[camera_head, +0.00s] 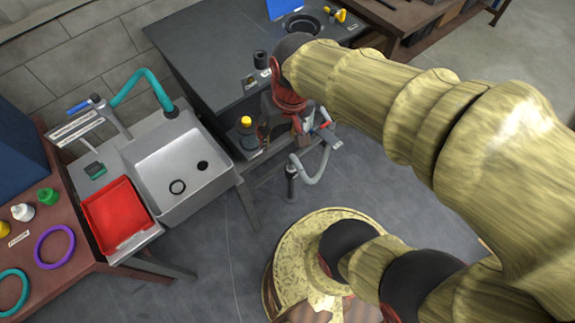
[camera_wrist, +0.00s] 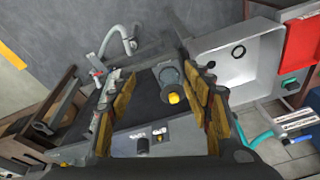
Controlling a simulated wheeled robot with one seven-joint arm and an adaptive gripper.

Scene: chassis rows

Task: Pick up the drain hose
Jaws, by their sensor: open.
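A pale grey bent hose (camera_head: 313,172) runs from a dark upright fitting (camera_head: 291,182) beside the dark bench; it may be the drain hose. It also shows in the wrist view, at the upper left (camera_wrist: 121,38). A teal hose (camera_head: 143,85) arches from the sink tap and ends at the sink's edge. I cannot tell for certain which hose is the drain hose. My gripper (camera_wrist: 160,95) is open over the front of the dark bench, apart from both hoses. A dark bottle with a yellow cap (camera_wrist: 171,85) appears between its fingers, below them.
The steel sink (camera_head: 212,176) stands left of the dark bench (camera_head: 190,45). A red tray (camera_head: 115,215) is beside the sink. A brown table (camera_head: 75,270) at left holds purple and teal rings. The floor before the sink is clear.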

